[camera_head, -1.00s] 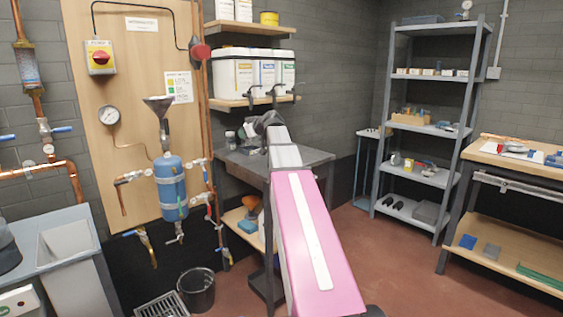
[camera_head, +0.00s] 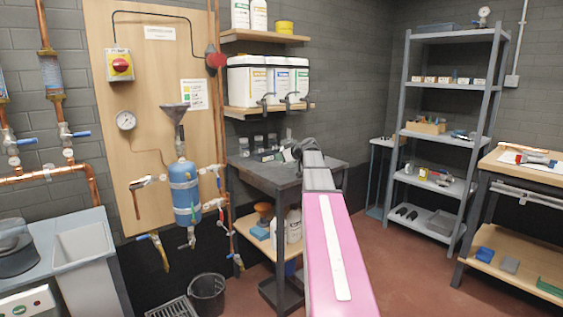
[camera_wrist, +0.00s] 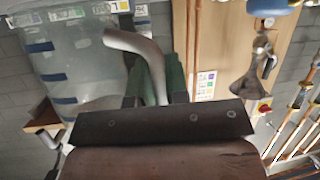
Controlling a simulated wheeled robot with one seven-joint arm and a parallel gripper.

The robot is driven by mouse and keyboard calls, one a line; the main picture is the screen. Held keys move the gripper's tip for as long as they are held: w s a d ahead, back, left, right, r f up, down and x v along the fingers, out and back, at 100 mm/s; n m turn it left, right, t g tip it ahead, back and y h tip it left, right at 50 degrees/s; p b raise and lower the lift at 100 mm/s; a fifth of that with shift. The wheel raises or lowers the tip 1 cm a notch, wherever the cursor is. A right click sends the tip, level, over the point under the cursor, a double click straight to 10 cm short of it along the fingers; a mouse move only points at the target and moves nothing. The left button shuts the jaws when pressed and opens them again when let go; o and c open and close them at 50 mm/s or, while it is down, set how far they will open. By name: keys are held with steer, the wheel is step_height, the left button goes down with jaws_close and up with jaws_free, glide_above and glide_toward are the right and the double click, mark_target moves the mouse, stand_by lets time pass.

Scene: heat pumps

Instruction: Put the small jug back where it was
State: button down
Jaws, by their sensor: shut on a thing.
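The small jug's grey curved handle (camera_wrist: 145,48) shows in the wrist view between my gripper's (camera_wrist: 157,88) dark fingers with green pads. My gripper is shut on this handle. A pale translucent body with blue bands (camera_wrist: 75,65) beside the handle appears to be the jug's. In the head view, my gripper (camera_head: 303,149) is over the right part of the grey worktable (camera_head: 268,174). My pink arm covers part of the table. The jug cannot be made out clearly in the head view, and I cannot tell whether it touches the table.
Small jars (camera_head: 258,142) and a dark box (camera_head: 266,155) stand at the table's back left. Above, a wooden shelf (camera_head: 262,112) holds white canisters (camera_head: 246,84) with taps. A metal rack (camera_head: 460,34) stands right.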

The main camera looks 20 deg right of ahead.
steer(key=shift+f, duration=0.9)
steer(key=shift+f, duration=0.15)
steer(key=c, duration=1.1)
jaws_free()
steer(key=shift+s+d+r, duration=0.1)
steer(key=shift+s+r, duration=0.1)
steer(key=shift+r, duration=0.05)
steer(key=v, duration=1.1)
steer(key=shift+s, duration=0.25)
steer(key=shift+d+r, duration=0.1)
